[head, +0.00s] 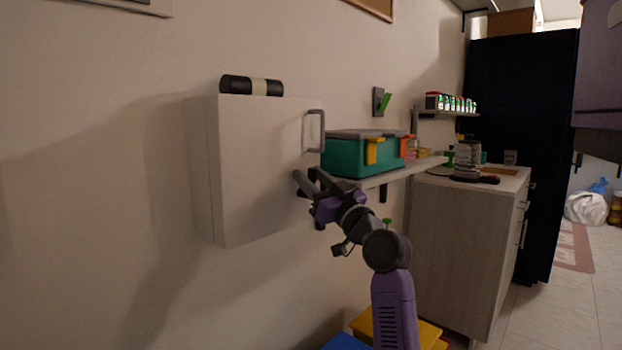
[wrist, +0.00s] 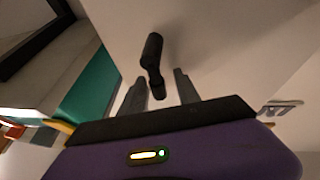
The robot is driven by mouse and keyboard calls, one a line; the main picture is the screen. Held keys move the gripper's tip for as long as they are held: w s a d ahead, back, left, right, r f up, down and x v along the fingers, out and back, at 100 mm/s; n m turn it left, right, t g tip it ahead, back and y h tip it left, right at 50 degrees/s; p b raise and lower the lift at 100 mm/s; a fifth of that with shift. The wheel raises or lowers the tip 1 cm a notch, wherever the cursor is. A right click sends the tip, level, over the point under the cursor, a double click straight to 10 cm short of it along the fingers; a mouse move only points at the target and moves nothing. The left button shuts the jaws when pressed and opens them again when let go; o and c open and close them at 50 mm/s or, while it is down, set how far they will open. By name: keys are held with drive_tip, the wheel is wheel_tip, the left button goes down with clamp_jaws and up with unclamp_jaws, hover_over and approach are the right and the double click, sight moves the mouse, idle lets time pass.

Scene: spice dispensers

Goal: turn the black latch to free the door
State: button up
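A white wall cabinet (head: 265,165) with its door shut hangs on the left, with a grey handle (head: 314,131) at the door's right edge. A grey bracket-shaped handle also shows at the right of the wrist view (wrist: 281,107). The black latch (wrist: 153,50) is a short bent bar against the pale surface in the wrist view. My gripper (head: 308,182) is at the lower right of the door, below the handle. In the wrist view its fingers (wrist: 160,90) are apart, with the latch's near end between them. I cannot tell whether either finger touches it. In the head view the latch is not clearly distinguishable from my fingers.
A teal toolbox (head: 350,158) with orange clasps sits on a wall shelf (head: 405,172), close right of my gripper. A black cylinder with a cream band (head: 258,87) lies on the cabinet. A counter (head: 455,235) and dark fridge (head: 515,150) stand farther right.

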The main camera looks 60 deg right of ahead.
drive_tip(key=v, duration=0.7)
drive_tip(key=shift+s+f, duration=0.2)
drive_tip(key=shift+s, duration=0.15)
drive_tip(key=shift+a, duration=0.1)
